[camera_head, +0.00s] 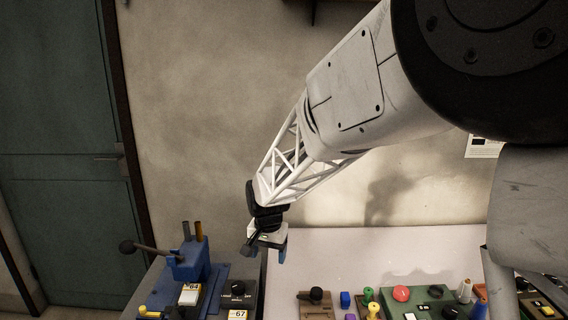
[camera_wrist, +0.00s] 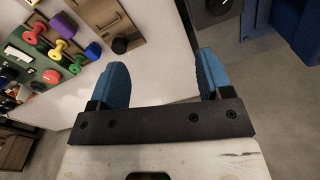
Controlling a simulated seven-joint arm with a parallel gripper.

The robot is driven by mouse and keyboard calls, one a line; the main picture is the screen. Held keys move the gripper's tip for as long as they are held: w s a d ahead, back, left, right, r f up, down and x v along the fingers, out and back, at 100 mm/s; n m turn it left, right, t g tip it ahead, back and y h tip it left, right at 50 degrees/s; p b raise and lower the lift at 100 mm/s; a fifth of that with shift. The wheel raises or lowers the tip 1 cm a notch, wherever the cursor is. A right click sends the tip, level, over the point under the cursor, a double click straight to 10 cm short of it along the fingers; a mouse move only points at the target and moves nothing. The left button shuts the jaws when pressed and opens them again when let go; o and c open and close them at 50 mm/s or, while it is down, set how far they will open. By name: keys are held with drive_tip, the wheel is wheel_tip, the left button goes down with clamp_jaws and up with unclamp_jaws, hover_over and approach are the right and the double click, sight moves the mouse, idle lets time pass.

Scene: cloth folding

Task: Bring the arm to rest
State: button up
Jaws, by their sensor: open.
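My gripper (camera_head: 266,249) hangs at the end of my white lattice arm, above the left edge of the pale table (camera_head: 330,250). In the wrist view my gripper (camera_wrist: 163,78) shows two blue fingers spread wide apart, with nothing between them. Below the fingers the wrist view shows the pale table (camera_wrist: 165,55) and the grey floor beyond its edge. No cloth shows in either view.
A blue lever device (camera_head: 188,265) with a black knob stands on a grey surface left of the table. Boards with colored knobs and pegs, including a red button (camera_head: 401,293), lie on the table. A green door (camera_head: 60,150) is at far left.

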drive_tip(key=s+d+r, duration=0.7)
drive_tip(key=s+d, duration=0.1)
drive_tip(key=d, duration=0.1)
drive_tip(key=s+d+r+n+t, duration=0.1)
drive_tip(key=s+d, duration=0.6)
drive_tip(key=s, duration=0.6)
drive_tip(key=s+d+r+n+t, duration=0.1)
drive_tip(key=s+d+r, duration=0.1)
drive_tip(key=s+d, duration=0.5)
drive_tip(key=s, duration=0.5)
drive_tip(key=shift+s+r+n, duration=0.2)
drive_tip(key=shift+s+n, duration=0.15)
drive_tip(key=shift+n, duration=0.05)
